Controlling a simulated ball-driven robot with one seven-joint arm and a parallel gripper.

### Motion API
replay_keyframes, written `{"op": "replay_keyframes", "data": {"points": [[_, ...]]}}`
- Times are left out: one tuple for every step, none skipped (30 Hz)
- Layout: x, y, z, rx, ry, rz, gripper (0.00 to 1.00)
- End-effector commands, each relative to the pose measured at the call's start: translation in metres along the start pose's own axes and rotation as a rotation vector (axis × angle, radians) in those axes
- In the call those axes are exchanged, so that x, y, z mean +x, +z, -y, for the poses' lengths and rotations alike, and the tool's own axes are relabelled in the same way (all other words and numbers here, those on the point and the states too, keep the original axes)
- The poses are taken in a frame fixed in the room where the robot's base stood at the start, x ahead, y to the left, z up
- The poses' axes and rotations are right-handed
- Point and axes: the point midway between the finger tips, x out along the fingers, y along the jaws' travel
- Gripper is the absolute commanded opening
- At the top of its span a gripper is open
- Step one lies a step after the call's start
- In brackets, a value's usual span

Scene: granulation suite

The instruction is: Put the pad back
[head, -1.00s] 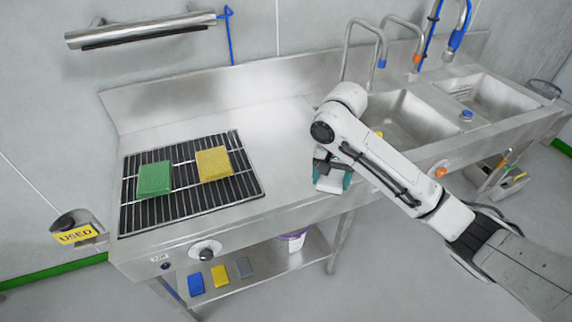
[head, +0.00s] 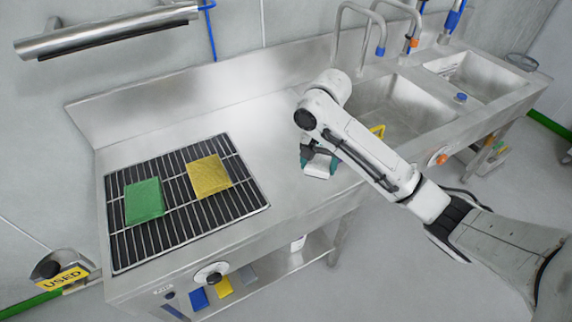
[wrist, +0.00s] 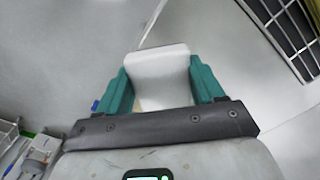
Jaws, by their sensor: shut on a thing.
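My gripper (head: 319,161) is shut on a white pad (wrist: 158,68), held between its two teal fingers in the wrist view. In the head view the white pad (head: 318,170) shows low between the fingers, over the steel counter right of the rack; I cannot tell whether it touches the counter. A green pad (head: 144,201) and a yellow pad (head: 209,176) lie apart on the slatted black rack (head: 241,203) at the counter's left. The rack's slats also show at the upper right of the wrist view (wrist: 291,32).
Two sinks with tall taps are to the right; a yellow object (head: 378,131) shows in the nearer sink (head: 400,104). Blue (head: 198,299), yellow (head: 224,287) and grey (head: 248,273) pieces are below the counter front. A "USED" holder (head: 63,277) is on the left wall. Counter between rack and gripper is clear.

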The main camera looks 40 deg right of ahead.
Motion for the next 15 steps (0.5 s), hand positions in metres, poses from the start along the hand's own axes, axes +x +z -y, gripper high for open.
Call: {"op": "replay_keyframes", "data": {"points": [[0.004,-0.002,0.008,-0.003,0.0,0.004,0.29],[0.005,-0.004,0.011,-0.002,-0.001,0.003,0.29],[0.007,-0.007,0.015,-0.003,-0.002,0.003,0.29],[0.009,-0.009,0.018,-0.002,-0.002,0.004,0.29],[0.01,-0.011,0.02,-0.003,0.0,0.004,0.29],[0.013,-0.012,0.023,-0.003,0.001,0.007,0.29],[0.013,-0.014,0.026,-0.003,-0.001,0.003,0.29],[0.013,-0.016,0.028,-0.002,-0.003,0.001,0.29],[0.014,-0.019,0.03,-0.002,-0.004,-0.001,0.29],[0.014,-0.02,0.033,-0.003,-0.005,-0.001,0.29],[0.015,-0.021,0.034,-0.002,-0.005,-0.002,0.29],[0.017,-0.022,0.036,-0.002,-0.004,0.0,0.29],[0.019,-0.023,0.038,-0.003,-0.003,0.001,0.29],[0.02,-0.024,0.039,-0.003,-0.002,0.003,0.29],[0.022,-0.024,0.041,-0.003,0.001,0.005,0.29]]}}
